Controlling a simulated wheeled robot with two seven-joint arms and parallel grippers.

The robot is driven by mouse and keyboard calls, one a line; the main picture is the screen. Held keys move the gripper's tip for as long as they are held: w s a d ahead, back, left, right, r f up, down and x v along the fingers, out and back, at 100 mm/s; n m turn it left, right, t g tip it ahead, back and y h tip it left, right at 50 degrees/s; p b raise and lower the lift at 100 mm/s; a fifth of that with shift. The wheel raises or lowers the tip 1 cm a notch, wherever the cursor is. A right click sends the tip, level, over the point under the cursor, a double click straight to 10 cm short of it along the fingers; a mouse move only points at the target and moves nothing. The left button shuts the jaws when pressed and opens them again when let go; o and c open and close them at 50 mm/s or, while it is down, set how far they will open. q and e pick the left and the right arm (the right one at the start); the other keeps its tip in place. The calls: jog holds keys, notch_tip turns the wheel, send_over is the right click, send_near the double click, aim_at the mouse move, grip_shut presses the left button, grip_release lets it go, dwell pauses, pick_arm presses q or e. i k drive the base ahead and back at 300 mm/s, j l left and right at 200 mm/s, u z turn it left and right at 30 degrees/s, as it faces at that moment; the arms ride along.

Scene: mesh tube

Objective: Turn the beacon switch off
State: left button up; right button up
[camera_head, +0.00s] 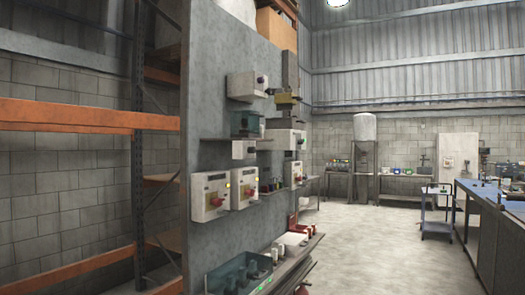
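No label that I can read marks a beacon switch, and I cannot tell which unit it is. A grey wall panel (215,70) carries several control boxes. Neither gripper is in view.
An orange-beamed rack (65,115) stands on the left. A teal tray (240,275) with dark items sits below the panel. A blue-topped bench (495,200) and a blue cart (436,226) are on the right. The pale floor (370,250) between is clear.

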aim_at(251, 150)
jog(key=i+l, duration=0.35)
jog(key=i+l+z, duration=0.1)
jog(key=i+l, duration=0.3)
jog(key=i, duration=0.15)
jog(key=i+l+z, duration=0.1)
jog(key=i+l, duration=0.2)
jog(key=i, duration=0.15)
jog(key=i+l, duration=0.3)
jog(key=i, duration=0.2)
